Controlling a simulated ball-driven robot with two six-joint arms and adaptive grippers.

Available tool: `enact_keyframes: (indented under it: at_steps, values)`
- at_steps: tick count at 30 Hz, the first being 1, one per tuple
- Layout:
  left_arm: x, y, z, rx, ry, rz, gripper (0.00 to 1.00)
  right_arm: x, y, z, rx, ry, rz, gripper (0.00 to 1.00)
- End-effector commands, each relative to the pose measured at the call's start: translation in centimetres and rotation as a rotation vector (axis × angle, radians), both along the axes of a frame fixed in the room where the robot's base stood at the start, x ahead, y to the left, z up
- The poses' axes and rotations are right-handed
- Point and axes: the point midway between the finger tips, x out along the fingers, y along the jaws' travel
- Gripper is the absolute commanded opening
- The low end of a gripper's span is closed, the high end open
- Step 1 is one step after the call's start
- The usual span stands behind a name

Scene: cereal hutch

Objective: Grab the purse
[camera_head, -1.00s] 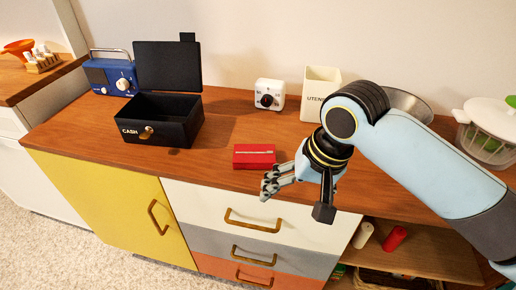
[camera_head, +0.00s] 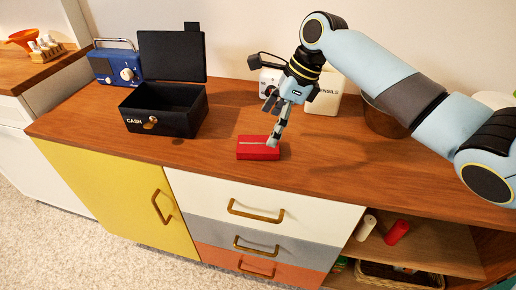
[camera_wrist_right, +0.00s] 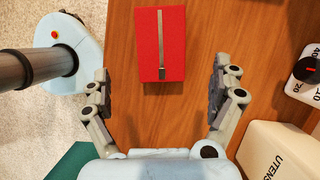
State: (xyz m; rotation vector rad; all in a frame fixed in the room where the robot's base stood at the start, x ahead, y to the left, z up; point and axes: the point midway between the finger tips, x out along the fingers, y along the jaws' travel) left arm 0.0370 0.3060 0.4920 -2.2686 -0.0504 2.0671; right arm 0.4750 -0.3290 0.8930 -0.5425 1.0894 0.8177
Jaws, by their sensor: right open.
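The red purse (camera_head: 258,148) lies flat on the wooden counter, to the right of the black cash box. In the right wrist view the purse (camera_wrist_right: 161,46) shows as a red rectangle with a grey zip along its middle. My right gripper (camera_head: 272,127) is above the purse, pointing down, and its fingers overlap the purse's right part in the head view. In the right wrist view the gripper (camera_wrist_right: 160,88) is open and empty, with its two fingers wide apart and the purse ahead between their lines. My left gripper is not in view.
The open black cash box (camera_head: 165,113) stands on the left with its lid up. A blue radio (camera_head: 117,66) is behind it. A white timer (camera_wrist_right: 304,72) and the utensil holder (camera_head: 323,104) stand close to my right gripper. Counter between cash box and purse is clear.

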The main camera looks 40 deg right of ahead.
Motion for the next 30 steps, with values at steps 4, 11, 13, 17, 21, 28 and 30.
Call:
enact_keyframes:
  at_steps: [4,11,13,17,21,28,30]
  values:
    - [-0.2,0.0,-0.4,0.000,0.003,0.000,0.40,0.3,0.5,-1.4,-0.001,-0.001,0.001,0.94]
    - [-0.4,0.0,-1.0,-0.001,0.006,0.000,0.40,1.4,1.8,-4.1,0.002,0.000,0.003,0.94]
    - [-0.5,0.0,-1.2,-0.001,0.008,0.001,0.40,1.6,2.0,-5.1,0.000,0.000,0.002,0.94]
    - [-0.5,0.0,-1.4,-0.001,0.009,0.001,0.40,1.8,2.3,-6.0,-0.002,-0.001,0.003,0.94]
    - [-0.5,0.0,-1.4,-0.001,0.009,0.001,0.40,1.9,2.3,-6.0,-0.004,-0.002,0.004,0.94]
    - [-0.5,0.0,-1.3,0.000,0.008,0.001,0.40,1.8,2.3,-6.0,-0.003,-0.002,0.004,0.94]
    - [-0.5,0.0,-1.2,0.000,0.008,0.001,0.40,1.8,2.3,-6.0,-0.002,-0.002,0.004,0.94]
